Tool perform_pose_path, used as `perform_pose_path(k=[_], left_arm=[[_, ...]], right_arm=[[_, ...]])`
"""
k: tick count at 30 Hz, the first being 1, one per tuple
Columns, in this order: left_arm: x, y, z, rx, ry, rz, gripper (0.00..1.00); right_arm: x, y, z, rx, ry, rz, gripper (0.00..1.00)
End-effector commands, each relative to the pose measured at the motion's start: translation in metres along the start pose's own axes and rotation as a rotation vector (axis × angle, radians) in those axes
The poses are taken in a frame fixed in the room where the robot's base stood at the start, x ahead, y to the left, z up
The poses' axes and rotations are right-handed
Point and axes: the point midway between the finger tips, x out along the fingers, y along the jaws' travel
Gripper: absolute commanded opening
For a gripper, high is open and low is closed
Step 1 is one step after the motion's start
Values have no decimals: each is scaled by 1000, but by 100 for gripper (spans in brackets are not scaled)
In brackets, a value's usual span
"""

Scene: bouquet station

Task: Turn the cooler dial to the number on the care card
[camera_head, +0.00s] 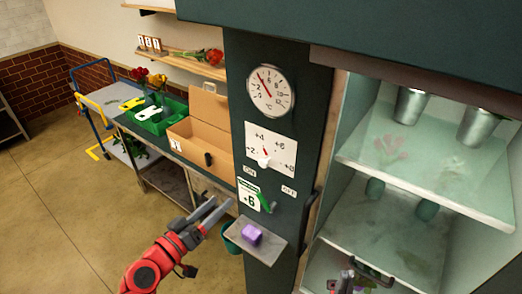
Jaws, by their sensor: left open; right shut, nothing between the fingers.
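The white dial plate (284,143) is on the dark green cooler post, with printed numbers including +2, +4 and +8. Its small white knob (264,161) sits low in the middle, with a thin red mark above it; I cannot tell which number it points at. The care card (249,199), below the plate, reads +6. My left gripper (221,205) is open and empty, left of and below the card, apart from the dial. My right gripper (354,265) is shut and empty at the bottom edge, in front of the cooler's lower compartment and partly cut off.
A round gauge (270,91) hangs above the dial. The cooler's glass shelf (440,165) is right. A bench with a cardboard box (205,128) stands left.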

Motion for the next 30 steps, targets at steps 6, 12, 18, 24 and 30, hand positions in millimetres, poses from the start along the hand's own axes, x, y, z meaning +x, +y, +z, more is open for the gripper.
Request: perform_pose_path(k=[6,12,18,24,30], left_arm=[[14,2,6,14,-14,16,69],[48,2,8,13,-11,17,69],[70,-1,8,21,-7,13,69],[84,0,8,16,-7,14,69],[122,7,-1,8,-16,10,69]], right_arm=[[-18,-1,3,0,-1,0,0],[-49,-2,8,0,-1,0,0],[-86,-4,15,0,-1,0,0],[-124,-6,21,0,0,0,0],[-107,-5,18,0,1,0,0]])
